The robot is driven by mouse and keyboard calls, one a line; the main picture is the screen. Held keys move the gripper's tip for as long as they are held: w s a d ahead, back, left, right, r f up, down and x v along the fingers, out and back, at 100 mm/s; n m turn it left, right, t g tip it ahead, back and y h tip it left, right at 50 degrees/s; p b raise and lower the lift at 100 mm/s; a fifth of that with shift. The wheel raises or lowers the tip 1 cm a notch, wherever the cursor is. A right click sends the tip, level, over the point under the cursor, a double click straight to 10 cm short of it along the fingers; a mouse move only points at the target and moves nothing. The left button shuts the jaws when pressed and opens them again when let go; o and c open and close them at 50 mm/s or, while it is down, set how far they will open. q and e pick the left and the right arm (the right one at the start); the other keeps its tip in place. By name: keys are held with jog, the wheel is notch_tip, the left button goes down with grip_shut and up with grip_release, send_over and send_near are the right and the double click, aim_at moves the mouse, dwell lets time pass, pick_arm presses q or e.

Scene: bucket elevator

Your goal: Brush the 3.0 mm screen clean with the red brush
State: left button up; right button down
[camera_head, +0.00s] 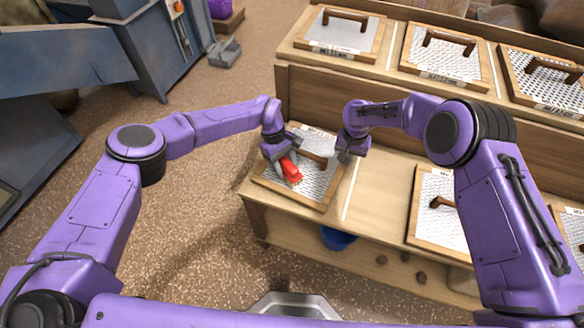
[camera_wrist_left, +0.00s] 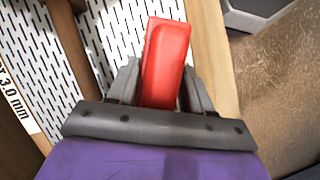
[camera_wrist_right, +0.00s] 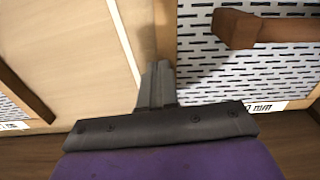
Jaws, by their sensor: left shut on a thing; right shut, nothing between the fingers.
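The red brush (camera_head: 291,169) is held in my left gripper (camera_head: 284,160), over the left part of a slotted screen in a wooden frame (camera_head: 318,203). In the left wrist view the red brush (camera_wrist_left: 165,62) sits between the fingers, and the screen's label (camera_wrist_left: 14,100) reads 3.0 mm. The bristles are hidden, so I cannot tell if they touch the mesh. The screen's brown handle (camera_head: 318,159) crosses its middle. My right gripper (camera_head: 346,156) is shut and empty at the screen's right frame edge; in the right wrist view its fingers (camera_wrist_right: 156,85) are together beside the slotted mesh (camera_wrist_right: 245,75).
Other framed screens stand on the upper shelf (camera_head: 340,33) and to the right on the lower bench (camera_head: 432,215). Bare bench (camera_head: 384,190) lies between the screens. A blue bowl (camera_head: 338,238) is below. Open floor lies left.

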aim_at(324, 191)
pick_arm(q)
jog(key=shift+w+a, duration=0.3)
jog(key=shift+a, duration=0.45)
jog(key=shift+w+a, duration=0.3)
jog(key=shift+a, duration=0.45)
jog(key=shift+w+a, duration=0.3)
jog(key=shift+a, duration=0.45)
jog(key=shift+s+d, duration=0.35)
jog(key=shift+d, duration=0.5)
jog(key=shift+s+d, duration=0.3)
jog(key=shift+d, duration=0.55)
jog(key=shift+s+d+f, duration=0.1)
jog(key=shift+s+d, duration=0.25)
jog(key=shift+d, duration=0.35)
jog(key=shift+s+d+r, duration=0.1)
jog(key=shift+s+d, duration=0.2)
jog(key=shift+d, duration=0.45)
jog(key=shift+s+d+f, duration=0.1)
jog(key=shift+s+d, duration=0.25)
jog(key=shift+d, duration=0.35)
jog(key=shift+s+d, duration=0.3)
jog(key=shift+d, duration=0.55)
jog(key=shift+s+d, duration=0.3)
jog(key=shift+d, duration=0.55)
jog(key=shift+s+d, duration=0.3)
jog(key=shift+d, duration=0.55)
jog(key=shift+s+d, duration=0.35)
jog(key=shift+d, duration=0.4)
jog(key=shift+s+d, duration=0.3)
jog(key=shift+d, duration=0.4)
